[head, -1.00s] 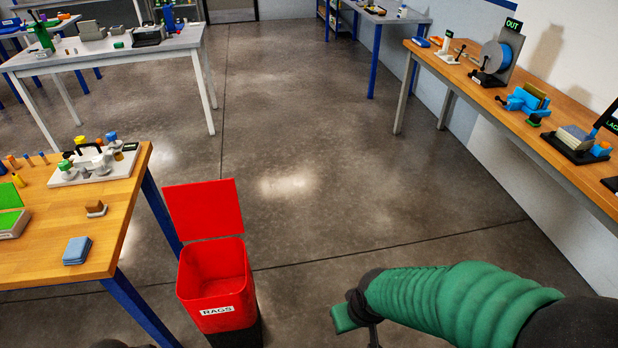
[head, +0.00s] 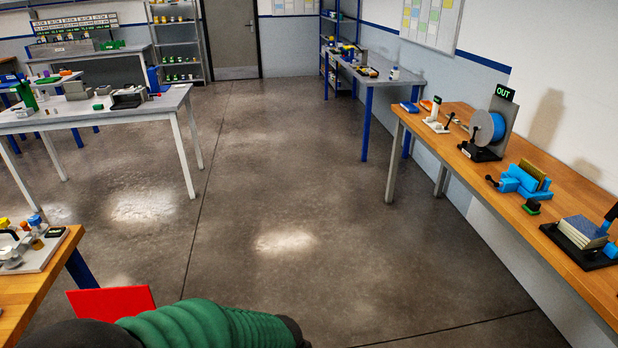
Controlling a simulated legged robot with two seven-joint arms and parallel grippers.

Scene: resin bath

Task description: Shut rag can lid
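The red rag can lid (head: 112,302) shows at the bottom left, beside the near wooden table. Only its upper part is in view, and it still stands raised. The can's red body and its label are out of view, below the frame and behind my arm. One of my arms, with a green ribbed sleeve, crosses the bottom edge just in front of the lid and to its right. I cannot tell whether it touches the lid. Neither gripper's fingers are in view.
A wooden table (head: 50,270) stands at the left, close to the lid. A long wooden bench (head: 455,122) with devices runs along the right wall. A white table (head: 60,122) stands farther back left. The middle floor (head: 300,200) is clear.

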